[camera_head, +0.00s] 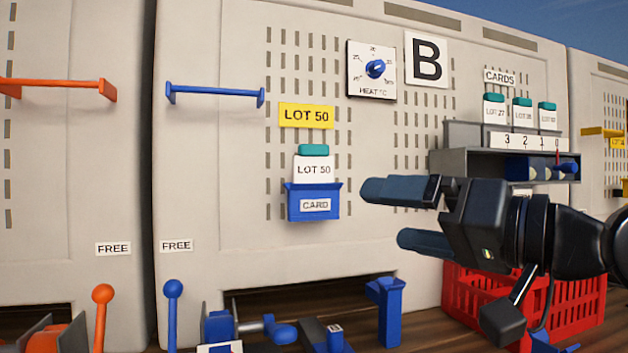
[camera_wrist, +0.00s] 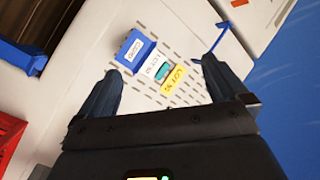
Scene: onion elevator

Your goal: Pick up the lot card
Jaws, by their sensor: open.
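The lot card (camera_head: 314,167) is white, reads LOT 50 and has a teal top tab. It stands upright in a blue holder (camera_head: 313,205) labelled CARD, on the front of the grey unit marked B. My gripper (camera_head: 383,214) is to the right of the card in the head view, apart from it, with its fingers pointing left. It is open and empty. In the wrist view the card (camera_wrist: 152,66) appears tilted, beyond and between the two fingertips (camera_wrist: 157,76), with the blue holder (camera_wrist: 136,50) beside it.
A yellow LOT 50 sign (camera_head: 306,115) is above the card. A blue bar handle (camera_head: 214,94) juts out at upper left. A CARDS rack (camera_head: 462,135) with other lot cards is at right, above a red crate (camera_head: 590,306).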

